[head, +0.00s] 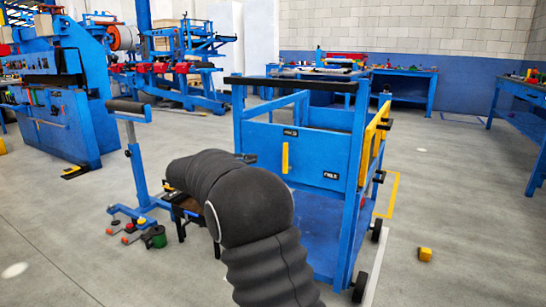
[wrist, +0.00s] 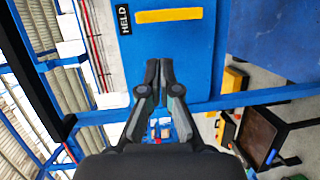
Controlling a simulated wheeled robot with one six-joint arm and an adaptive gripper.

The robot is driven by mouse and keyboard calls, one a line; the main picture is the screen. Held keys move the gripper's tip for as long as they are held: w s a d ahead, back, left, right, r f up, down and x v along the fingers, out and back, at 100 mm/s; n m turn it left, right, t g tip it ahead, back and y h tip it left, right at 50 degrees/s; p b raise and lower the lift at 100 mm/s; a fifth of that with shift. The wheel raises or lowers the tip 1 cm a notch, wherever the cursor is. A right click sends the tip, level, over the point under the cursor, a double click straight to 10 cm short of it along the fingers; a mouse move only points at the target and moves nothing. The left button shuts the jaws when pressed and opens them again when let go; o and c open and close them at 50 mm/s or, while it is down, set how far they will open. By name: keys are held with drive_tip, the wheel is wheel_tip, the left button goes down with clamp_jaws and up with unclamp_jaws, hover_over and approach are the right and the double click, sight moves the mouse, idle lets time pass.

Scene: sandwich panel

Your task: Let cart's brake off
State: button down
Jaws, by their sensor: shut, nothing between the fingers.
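The blue cart (head: 262,140) stands ahead with a black push bar (head: 290,84) on top. On its blue panel a yellow lever (head: 285,157) stands upright, its upper end by the HELD label (head: 290,132). The FREE label (head: 331,175) is lower, to the right. In the wrist view the yellow lever (wrist: 168,15) lies across the top beside the HELD label (wrist: 123,19). My gripper (wrist: 158,64) is shut and empty, pointing at the panel, with its tips apart from the lever in the picture. My dark arm hides most of the gripper in the head view.
A blue roller stand (head: 138,165) is left of the cart, with small items (head: 130,230) on the floor beside it. A yellow block (head: 425,254) lies on the floor at right. Blue machines and benches stand behind. The floor right of the cart is mostly clear.

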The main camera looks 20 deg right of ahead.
sight(287, 157)
drive_tip(key=w, duration=0.2)
drive_tip(key=w+a+h, duration=0.1)
drive_tip(key=shift+w+a+f+t, duration=0.1)
drive_tip(key=shift+w+f+t, duration=0.1)
drive_tip(key=shift+f+t, duration=0.2)
drive_tip(key=shift+w+d, duration=0.2)
drive_tip(key=shift+d, duration=2.75)
drive_tip(key=shift+w+d, duration=0.2)
drive_tip(key=shift+d, duration=2.7)
